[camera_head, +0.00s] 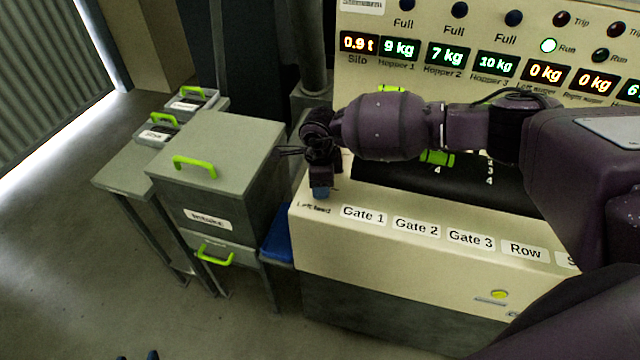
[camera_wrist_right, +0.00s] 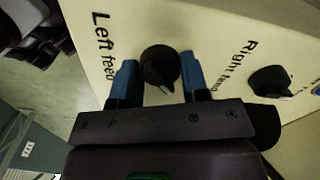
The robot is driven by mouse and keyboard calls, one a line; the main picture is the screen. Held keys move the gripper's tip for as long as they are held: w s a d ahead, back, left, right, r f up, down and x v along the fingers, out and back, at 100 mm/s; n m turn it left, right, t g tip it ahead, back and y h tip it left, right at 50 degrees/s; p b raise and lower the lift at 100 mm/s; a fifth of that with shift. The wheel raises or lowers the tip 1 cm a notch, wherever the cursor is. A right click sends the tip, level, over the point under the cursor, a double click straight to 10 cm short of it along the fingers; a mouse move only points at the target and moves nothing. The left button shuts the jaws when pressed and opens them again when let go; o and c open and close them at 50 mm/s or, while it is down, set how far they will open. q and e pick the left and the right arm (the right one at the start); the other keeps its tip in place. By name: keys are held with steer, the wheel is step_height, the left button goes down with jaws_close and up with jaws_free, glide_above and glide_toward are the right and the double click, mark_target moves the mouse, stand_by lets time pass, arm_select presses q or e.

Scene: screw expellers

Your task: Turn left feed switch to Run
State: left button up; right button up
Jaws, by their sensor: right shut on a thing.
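The left feed switch is a round black knob (camera_wrist_right: 160,66) beside the printed "Left feed" label, on the cream panel (camera_wrist_right: 215,35) in the right wrist view. Its pale pointer mark faces the lower right of that view; no position wording is readable. My right gripper (camera_wrist_right: 157,78) has its blue fingertips on either side of the knob and is shut on it. In the head view the right gripper (camera_head: 320,190) is at the panel's left end, hiding the knob. Two small dark tips of my left gripper (camera_head: 137,356) show apart at the bottom edge, away from the panel.
The right feed knob (camera_wrist_right: 270,80) is close to the right. In the head view, one Run lamp (camera_head: 548,45) is lit and another (camera_head: 600,55) is dark. A grey cabinet (camera_head: 235,150) with green handles stands left of the console.

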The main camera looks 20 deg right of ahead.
steer(key=shift+m, duration=1.2)
steer(key=shift+r, duration=0.1)
steer(key=o, duration=0.9)
step_height(320, 180, up, 11)
steer(key=shift+f+b, duration=0.1)
steer(key=shift+b, duration=0.25)
